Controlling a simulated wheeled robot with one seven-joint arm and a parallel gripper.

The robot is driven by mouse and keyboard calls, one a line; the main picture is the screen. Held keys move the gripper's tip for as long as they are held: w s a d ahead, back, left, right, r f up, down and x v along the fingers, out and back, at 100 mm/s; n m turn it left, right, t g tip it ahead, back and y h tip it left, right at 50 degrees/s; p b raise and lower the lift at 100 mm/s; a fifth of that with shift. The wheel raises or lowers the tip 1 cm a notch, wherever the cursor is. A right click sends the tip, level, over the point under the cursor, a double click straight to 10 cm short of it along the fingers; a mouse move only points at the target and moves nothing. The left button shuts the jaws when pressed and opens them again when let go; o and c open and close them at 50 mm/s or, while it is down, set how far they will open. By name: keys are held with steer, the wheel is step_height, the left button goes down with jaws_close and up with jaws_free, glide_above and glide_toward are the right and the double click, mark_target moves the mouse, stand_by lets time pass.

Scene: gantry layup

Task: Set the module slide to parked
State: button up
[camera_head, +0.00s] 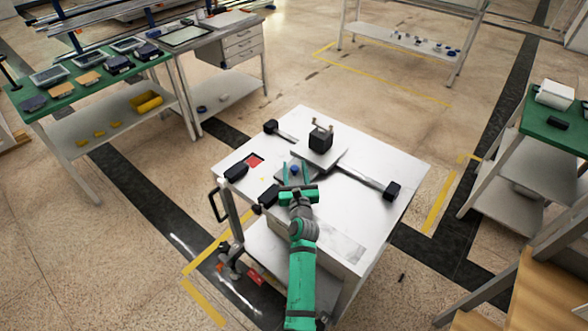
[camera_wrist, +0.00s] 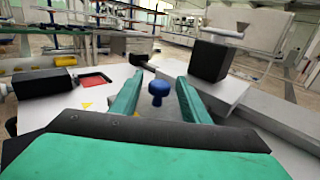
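The slide is a pale rail (camera_head: 358,180) running across the white cart, with a black block at each end. A grey-white carriage plate (camera_head: 336,155) sits on it, nearer the far-left end, bearing a black module block (camera_head: 320,139) with a bracket on top. A blue knob (camera_head: 294,169) stands at the plate's near-left side. My gripper (camera_head: 294,171) is open, with its two green fingers on either side of the knob. In the wrist view the blue knob (camera_wrist: 159,92) stands between the fingers, with visible gaps on both sides. Whether the knob is fixed to the carriage is unclear.
A red square (camera_head: 254,160) and a black block (camera_head: 236,172) lie on the cart's left part. Another black block (camera_head: 268,196) is close to my wrist. A green-topped bench (camera_head: 90,85) is at back left; another (camera_head: 560,135) is at right. The cart's right corner is clear.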

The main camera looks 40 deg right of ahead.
steer(key=shift+a, duration=0.1)
steer(key=v, duration=1)
steer(key=shift+s+a, duration=0.15)
steer(key=shift+s, duration=0.15)
